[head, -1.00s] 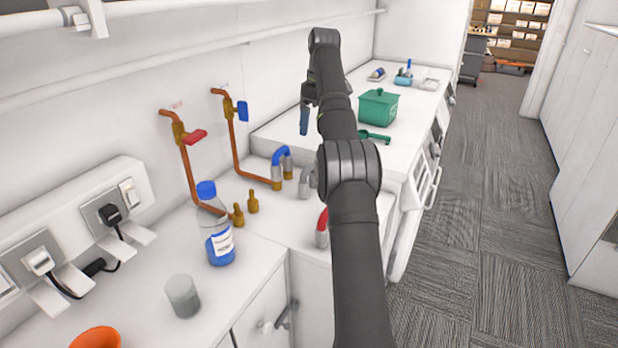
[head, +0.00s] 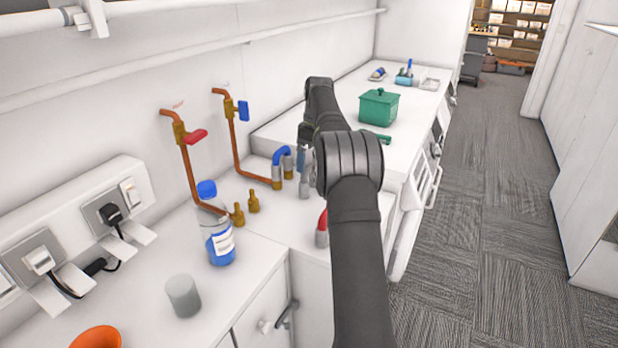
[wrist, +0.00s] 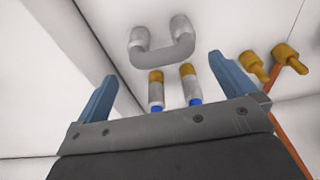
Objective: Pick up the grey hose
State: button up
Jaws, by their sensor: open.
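The grey hose (wrist: 165,55) is a short U-shaped piece with thick cuffs at both ends, at the top of the wrist view. In the head view only a part of the grey hose (head: 304,189) shows beside my arm. My gripper (wrist: 162,68) is open, its two blue fingers spread wide, with nothing held between them. In the wrist view the grey hose lies just ahead of the fingertips, roughly centred. In the head view my gripper (head: 302,158) hangs above the hose, mostly hidden behind my arm.
A red hose (head: 322,224) is nearer, partly behind my arm. Brass fittings (head: 253,201) stand to the left, beside a bottle (head: 218,238). A green box (head: 379,107) stands on the raised counter behind.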

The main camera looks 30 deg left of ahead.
aim_at(309, 165)
notch_tip(309, 165, down, 5)
jog(key=shift+s+a+r, duration=0.1)
jog(key=shift+s+a, duration=0.05)
jog(key=c, duration=0.9)
jog(key=shift+r, duration=0.45)
jog(key=d+r, duration=1)
jog(key=d, duration=0.1)
jog(key=s+a+r, duration=0.1)
jog(key=s+a, duration=0.5)
jog(key=a, duration=0.1)
jog(key=s+a+r, duration=0.1)
jog(key=s+a, duration=0.6)
jog(key=s+a+r, duration=0.1)
jog(key=s+a, duration=0.6)
jog(key=shift+r, duration=0.35)
